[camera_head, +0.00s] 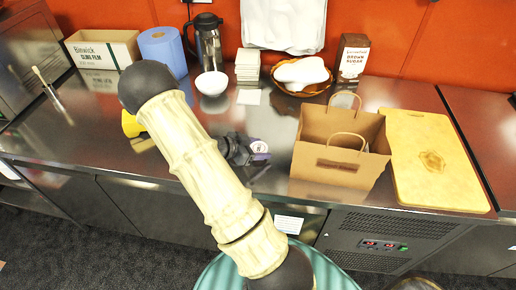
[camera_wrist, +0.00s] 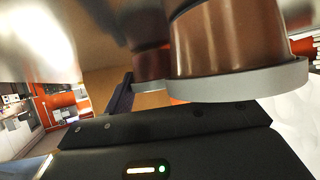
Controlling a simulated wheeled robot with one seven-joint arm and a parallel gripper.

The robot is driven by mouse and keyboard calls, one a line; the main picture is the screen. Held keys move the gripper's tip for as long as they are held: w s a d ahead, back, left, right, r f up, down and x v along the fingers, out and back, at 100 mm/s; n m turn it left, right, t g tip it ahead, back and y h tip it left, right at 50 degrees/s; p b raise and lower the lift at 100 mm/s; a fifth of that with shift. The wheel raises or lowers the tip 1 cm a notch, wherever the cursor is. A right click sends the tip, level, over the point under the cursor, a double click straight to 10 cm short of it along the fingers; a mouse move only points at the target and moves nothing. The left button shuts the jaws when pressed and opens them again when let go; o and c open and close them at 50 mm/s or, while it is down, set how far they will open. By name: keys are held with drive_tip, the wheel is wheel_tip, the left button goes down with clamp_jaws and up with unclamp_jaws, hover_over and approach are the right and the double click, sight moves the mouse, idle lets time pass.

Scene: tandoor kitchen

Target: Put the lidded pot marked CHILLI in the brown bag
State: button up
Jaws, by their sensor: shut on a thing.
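My gripper (camera_head: 246,151) is just left of the brown bag, apart from it, above the steel counter. In the wrist view, a copper-brown round body with a grey rim (camera_wrist: 240,82) fills the upper right, close to the camera. The brown bag (camera_head: 327,169) stands upright and open, with two handle loops above it.
A wooden board (camera_head: 428,150) lies right of the bag. Behind are a white bowl (camera_head: 212,83), a stack of pale squares (camera_head: 247,66), a basket (camera_head: 303,89) and a brown sugar box (camera_head: 353,58). A yellow thing (camera_head: 131,124) is partly hidden by my arm.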

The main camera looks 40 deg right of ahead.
drive_tip(key=shift+f, duration=0.1)
drive_tip(key=o, duration=1)
drive_tip(key=shift+r, duration=0.2)
drive_tip(key=v, duration=1.2)
drive_tip(key=shift+f, duration=0.1)
